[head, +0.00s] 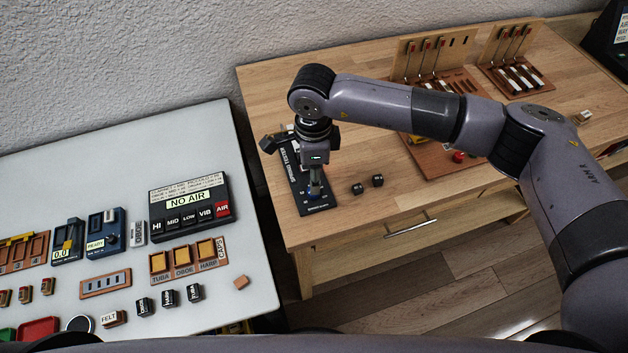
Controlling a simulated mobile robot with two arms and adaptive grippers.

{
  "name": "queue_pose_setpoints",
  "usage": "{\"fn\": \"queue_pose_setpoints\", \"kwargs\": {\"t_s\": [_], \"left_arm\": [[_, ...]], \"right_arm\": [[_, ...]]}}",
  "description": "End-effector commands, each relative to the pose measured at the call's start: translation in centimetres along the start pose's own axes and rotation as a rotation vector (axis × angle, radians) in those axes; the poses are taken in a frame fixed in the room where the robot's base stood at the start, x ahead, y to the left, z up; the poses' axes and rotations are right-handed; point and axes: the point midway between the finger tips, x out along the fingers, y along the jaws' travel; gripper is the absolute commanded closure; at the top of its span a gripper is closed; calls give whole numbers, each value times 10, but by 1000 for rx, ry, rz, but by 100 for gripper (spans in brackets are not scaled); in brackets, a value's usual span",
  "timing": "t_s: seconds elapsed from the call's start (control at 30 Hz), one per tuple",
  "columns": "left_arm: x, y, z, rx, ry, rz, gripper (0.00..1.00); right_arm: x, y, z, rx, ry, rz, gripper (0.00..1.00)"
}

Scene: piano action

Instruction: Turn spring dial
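The spring tester (300,184) is a dark, narrow panel with white lettering at the left end of the wooden table. A small blue part (315,194) shows at my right gripper's tip, near the panel's lower end; it may be the dial, but most of it is hidden. My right gripper (315,186) points down over the panel and its arm comes in from the right. Whether its fingers are open or shut on the blue part cannot be made out. My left gripper is not in view.
Two small black cylinders (368,185) lie right of the tester. Wooden racks with hammers (425,75) stand at the back of the wooden table (385,235). A white table (225,140) at the left holds a "NO AIR" panel (190,204), trays and small blocks. A gap separates the tables.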

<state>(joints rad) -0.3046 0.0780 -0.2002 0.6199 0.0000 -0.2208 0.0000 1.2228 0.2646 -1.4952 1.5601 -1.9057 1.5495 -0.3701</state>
Motion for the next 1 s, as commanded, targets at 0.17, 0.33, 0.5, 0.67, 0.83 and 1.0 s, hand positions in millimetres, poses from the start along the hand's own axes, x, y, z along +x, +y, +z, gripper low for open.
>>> {"fn": "queue_pose_setpoints", "kwargs": {"t_s": [0.17, 0.33, 0.5, 0.67, 0.83, 1.0], "left_arm": [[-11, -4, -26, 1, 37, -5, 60], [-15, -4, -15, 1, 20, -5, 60], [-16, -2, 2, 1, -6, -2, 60], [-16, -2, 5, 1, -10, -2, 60], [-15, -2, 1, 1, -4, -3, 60], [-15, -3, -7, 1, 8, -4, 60]], "right_arm": [[32, 1, 0, 0, 2, 3, 55], [52, 0, 1, -1, -1, 2, 55], [59, 0, 0, -2, 0, 0, 55], [60, 0, 0, -2, 0, -1, 55], [59, 0, 0, -1, 0, -1, 63], [59, 0, 0, -1, 0, 0, 74]]}}
